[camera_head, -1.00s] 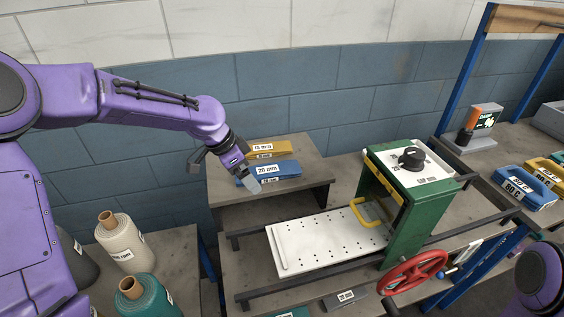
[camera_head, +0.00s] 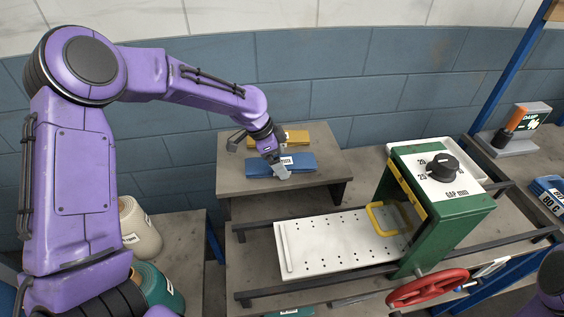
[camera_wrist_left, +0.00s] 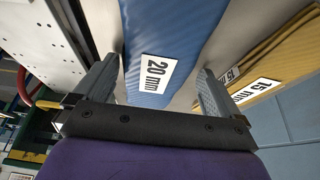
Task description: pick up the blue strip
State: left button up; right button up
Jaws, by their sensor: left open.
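The blue strip (camera_head: 258,169), labelled 20 mm, lies on a small raised table (camera_head: 234,186) against the wall. My left gripper (camera_head: 281,171) is over the middle of the strip, pointing down. In the left wrist view its two fingers (camera_wrist_left: 158,82) are open, one on each side of the blue strip (camera_wrist_left: 170,35), with gaps between fingers and strip. The fingers are not closed on it. How far the tips are above the tabletop is hard to tell. My right gripper is not in view.
Yellow strips (camera_head: 297,136), one labelled 15 mm in the wrist view (camera_wrist_left: 275,75), lie just behind the blue strip. A green press (camera_head: 455,218) with a perforated white plate (camera_head: 335,245) and red handwheel (camera_head: 428,287) stands to the right. Thread cones (camera_head: 140,232) stand at lower left.

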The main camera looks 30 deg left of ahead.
pick_arm(q)
jog(key=shift+s+d+r, duration=0.1)
jog(key=shift+s+r, duration=0.1)
jog(key=shift+s, duration=0.25)
jog(key=shift+f, duration=0.1)
jog(key=c, duration=1.2)
jog(key=shift+w, duration=0.1)
jog(key=shift+c, duration=0.2)
